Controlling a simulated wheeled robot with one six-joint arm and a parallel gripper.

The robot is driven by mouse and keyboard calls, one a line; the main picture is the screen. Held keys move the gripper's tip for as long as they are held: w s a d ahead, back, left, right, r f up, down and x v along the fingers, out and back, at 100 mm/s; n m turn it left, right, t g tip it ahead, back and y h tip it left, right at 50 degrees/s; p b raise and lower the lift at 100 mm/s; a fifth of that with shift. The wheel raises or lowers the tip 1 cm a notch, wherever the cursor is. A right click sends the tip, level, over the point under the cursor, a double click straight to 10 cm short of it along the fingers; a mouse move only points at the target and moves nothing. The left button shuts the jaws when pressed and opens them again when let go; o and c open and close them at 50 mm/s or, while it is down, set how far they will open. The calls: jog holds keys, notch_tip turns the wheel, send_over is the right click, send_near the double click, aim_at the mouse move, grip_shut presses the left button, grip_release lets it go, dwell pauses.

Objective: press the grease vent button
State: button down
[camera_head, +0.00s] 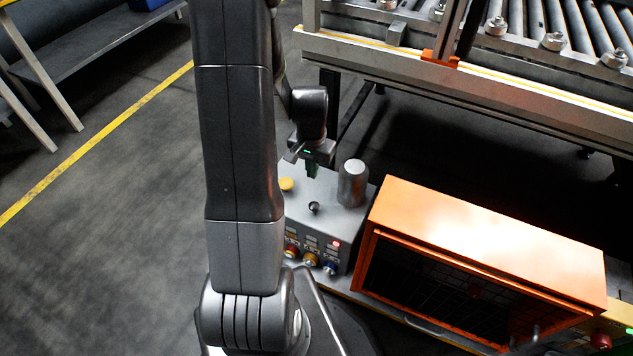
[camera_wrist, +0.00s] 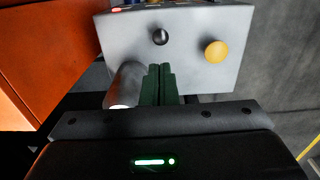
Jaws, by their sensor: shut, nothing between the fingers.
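A grey control box (camera_head: 325,225) stands at the middle of the head view. Its top bears a round yellow button (camera_head: 286,184), a small black knob (camera_head: 314,208) and a grey metal cylinder (camera_head: 352,183). I cannot read which control is the grease vent. My gripper (camera_head: 312,174) is above the box top, its green fingers shut and empty. In the wrist view the shut fingers (camera_wrist: 159,68) point toward the box, between the cylinder (camera_wrist: 126,84) and the yellow button (camera_wrist: 215,51), with the black knob (camera_wrist: 160,36) beyond. I see no contact with any control.
The box front has a red knob (camera_head: 291,251), a yellow one (camera_head: 310,261), a blue one (camera_head: 330,268) and a lit red lamp (camera_head: 336,244). An orange cage (camera_head: 490,255) stands right of the box. The roller conveyor (camera_head: 480,85) is behind. Open floor (camera_head: 110,190) lies left.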

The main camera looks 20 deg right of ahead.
jog(key=shift+w+d+f, duration=0.25)
jog(key=shift+w+d, duration=0.05)
jog(key=shift+d, duration=0.1)
jog(key=b, duration=0.4)
send_near(314, 205)
notch_tip(314, 205, down, 7)
jog(key=shift+r, duration=0.1)
jog(key=shift+f+b, duration=0.8)
jog(key=shift+f, duration=0.2)
jog(key=shift+r, duration=0.1)
